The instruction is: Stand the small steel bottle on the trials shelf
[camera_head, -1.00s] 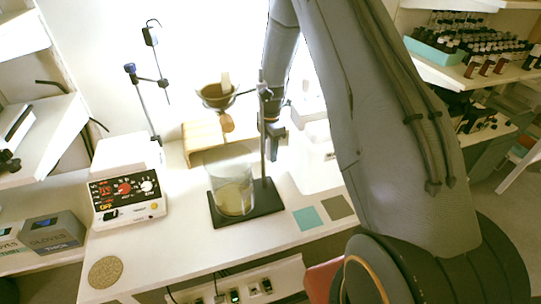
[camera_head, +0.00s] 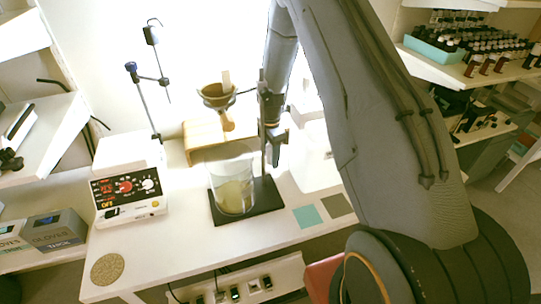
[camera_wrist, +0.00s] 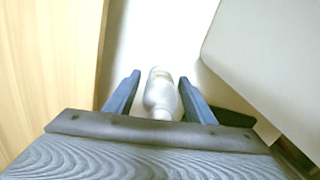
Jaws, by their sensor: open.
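A small pale, silvery bottle (camera_wrist: 160,92) shows in the wrist view, between the two blue fingers of my gripper (camera_wrist: 158,97). The fingers are open, one on each side of the bottle, with narrow gaps visible. In the head view my gripper (camera_head: 274,150) points down behind the stand's rod, near the back of the white bench; the bottle cannot be made out there. Shelves (camera_head: 478,78) with bottle rows stand at the right; I cannot tell which is the trials shelf.
A glass beaker (camera_head: 233,187) stands on a dark stand base (camera_head: 262,196), with a funnel (camera_head: 216,95) above. A wooden riser (camera_head: 196,152) is close to my gripper. A control box (camera_head: 128,190) sits at left. A white block (camera_wrist: 268,50) is close at right in the wrist view.

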